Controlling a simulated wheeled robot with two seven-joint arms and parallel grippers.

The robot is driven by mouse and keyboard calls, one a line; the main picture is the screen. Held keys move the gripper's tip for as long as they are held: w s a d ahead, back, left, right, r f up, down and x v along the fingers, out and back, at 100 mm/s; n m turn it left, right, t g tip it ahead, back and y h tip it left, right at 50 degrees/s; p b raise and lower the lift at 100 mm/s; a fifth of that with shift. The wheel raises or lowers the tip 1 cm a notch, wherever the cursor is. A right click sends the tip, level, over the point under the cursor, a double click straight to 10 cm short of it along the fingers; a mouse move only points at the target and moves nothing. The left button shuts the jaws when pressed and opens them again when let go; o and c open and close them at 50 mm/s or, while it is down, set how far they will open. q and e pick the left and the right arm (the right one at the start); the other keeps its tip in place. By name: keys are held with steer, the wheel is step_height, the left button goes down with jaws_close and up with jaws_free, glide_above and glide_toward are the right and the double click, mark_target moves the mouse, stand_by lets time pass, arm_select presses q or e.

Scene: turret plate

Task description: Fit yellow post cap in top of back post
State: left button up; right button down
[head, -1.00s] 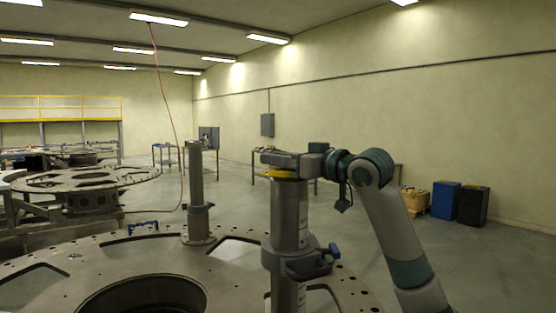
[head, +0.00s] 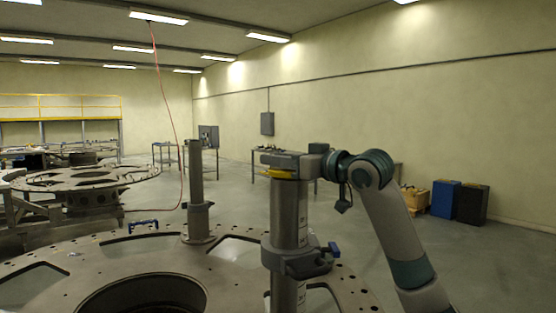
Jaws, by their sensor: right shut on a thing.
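The yellow post cap (head: 282,175) shows as a thin yellow edge under my right gripper (head: 280,161). My right gripper is shut on it. It is over the top of the large near grey post (head: 290,212). The cap is at the level of the post's top end; I cannot tell whether it is seated or just above it, as the gripper covers most of it. A second, slimmer grey post (head: 196,175) stands farther off to the left with a bare top. My left gripper is not in view.
The posts stand on a round turret plate (head: 125,265) with large openings and small holes. A blue clamp (head: 143,224) lies at the plate's far edge. Blue and black bins (head: 446,198) stand at right.

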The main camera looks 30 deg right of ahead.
steer(key=shift+f, duration=0.3)
steer(key=c, duration=1.7)
jaws_free()
steer(key=shift+o, duration=0.2)
steer(key=shift+s, duration=0.1)
steer(key=b+v, duration=0.3)
steer(key=v, duration=0.8)
steer(key=shift+b, duration=0.35)
steer(key=shift+f, duration=0.1)
